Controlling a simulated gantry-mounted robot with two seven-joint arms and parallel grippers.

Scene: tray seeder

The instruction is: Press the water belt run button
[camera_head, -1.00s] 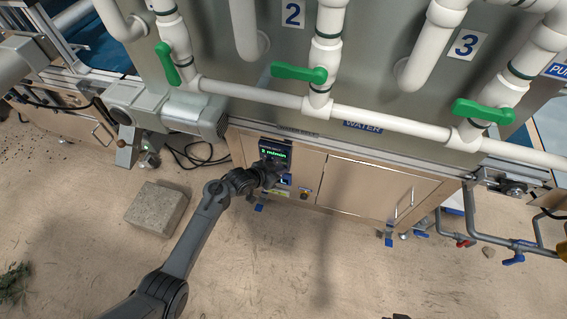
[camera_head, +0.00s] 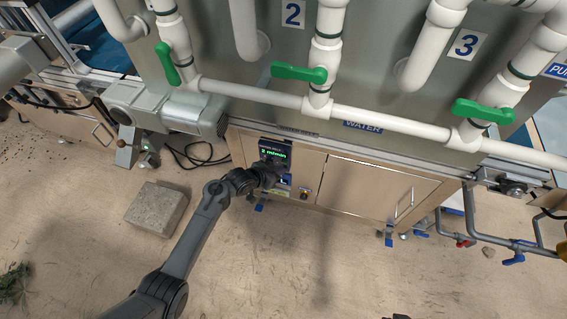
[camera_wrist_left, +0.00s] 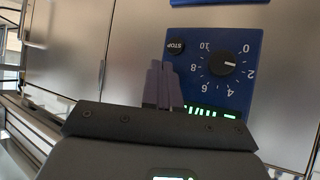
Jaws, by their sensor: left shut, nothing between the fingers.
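The blue control panel (camera_wrist_left: 236,88) fills the right of the left wrist view. It has a black round STOP button (camera_wrist_left: 176,47), a black dial (camera_wrist_left: 222,64) numbered 0 to 10, and a row of green lights partly covered by my gripper. My left gripper (camera_wrist_left: 161,68) is shut and empty, its fingertips at the panel's edge beside the STOP button. I cannot tell if they touch. No run button shows; the fingers and gripper body hide part of the panel. In the head view my left gripper (camera_head: 277,174) is in front of the panel, below a lit green display (camera_head: 274,154).
The panel sits in a wooden cabinet (camera_head: 365,188) under the white water pipe (camera_head: 390,124) with green valve handles (camera_head: 300,73). A grey motor (camera_head: 190,110) juts out left of it. A concrete block (camera_head: 157,208) lies on the open floor.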

